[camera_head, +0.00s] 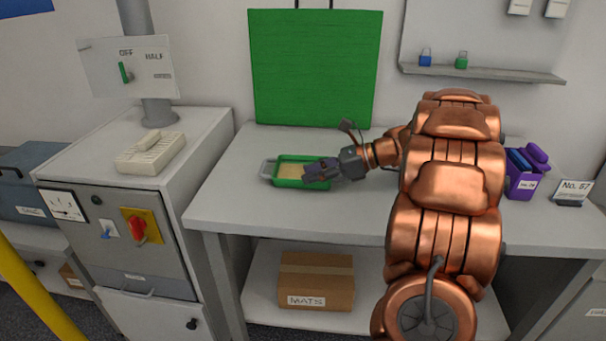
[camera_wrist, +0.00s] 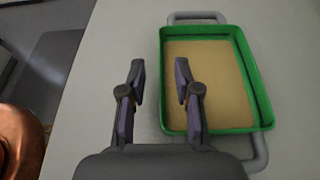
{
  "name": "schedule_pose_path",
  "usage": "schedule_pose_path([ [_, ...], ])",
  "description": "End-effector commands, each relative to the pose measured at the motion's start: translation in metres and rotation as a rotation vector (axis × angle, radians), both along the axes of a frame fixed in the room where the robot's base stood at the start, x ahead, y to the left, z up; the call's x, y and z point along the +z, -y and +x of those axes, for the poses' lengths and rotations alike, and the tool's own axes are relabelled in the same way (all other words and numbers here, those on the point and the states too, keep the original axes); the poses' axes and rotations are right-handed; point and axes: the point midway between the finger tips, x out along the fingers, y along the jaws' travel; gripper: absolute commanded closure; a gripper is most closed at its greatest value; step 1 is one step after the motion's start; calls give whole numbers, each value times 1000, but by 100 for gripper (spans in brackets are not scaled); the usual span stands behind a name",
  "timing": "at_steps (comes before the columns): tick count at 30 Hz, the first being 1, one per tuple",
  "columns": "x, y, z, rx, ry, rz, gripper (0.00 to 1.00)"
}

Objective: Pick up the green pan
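The green pan (camera_head: 287,182) sits on the grey table, with a tan inside and a grey handle at each end. In the wrist view the pan (camera_wrist: 258,88) lies ahead and to the right of my gripper (camera_wrist: 160,75). The right finger overlaps the pan's left side in the picture, and the left finger is over bare table. In the head view my gripper (camera_head: 312,172) covers the pan's right end. I cannot tell whether it touches the pan.
The table (camera_head: 235,200) is clear to the left of the pan. A green board (camera_head: 315,65) stands behind it. A purple bin (camera_head: 522,185) and a number sign (camera_head: 573,192) stand at the right. A control cabinet (camera_head: 130,240) is at the left. A cardboard box (camera_head: 316,278) sits on the lower shelf.

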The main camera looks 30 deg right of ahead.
Motion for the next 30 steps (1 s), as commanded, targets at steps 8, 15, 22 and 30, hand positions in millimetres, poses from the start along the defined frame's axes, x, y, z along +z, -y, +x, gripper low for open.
schedule_pose_path([
  [8,-13,-23,18,3,-3,-3,68],
  [15,-18,-33,27,1,0,-3,68],
  [22,-18,-33,26,1,1,-2,73],
  [30,-18,-33,26,2,1,-2,100],
])
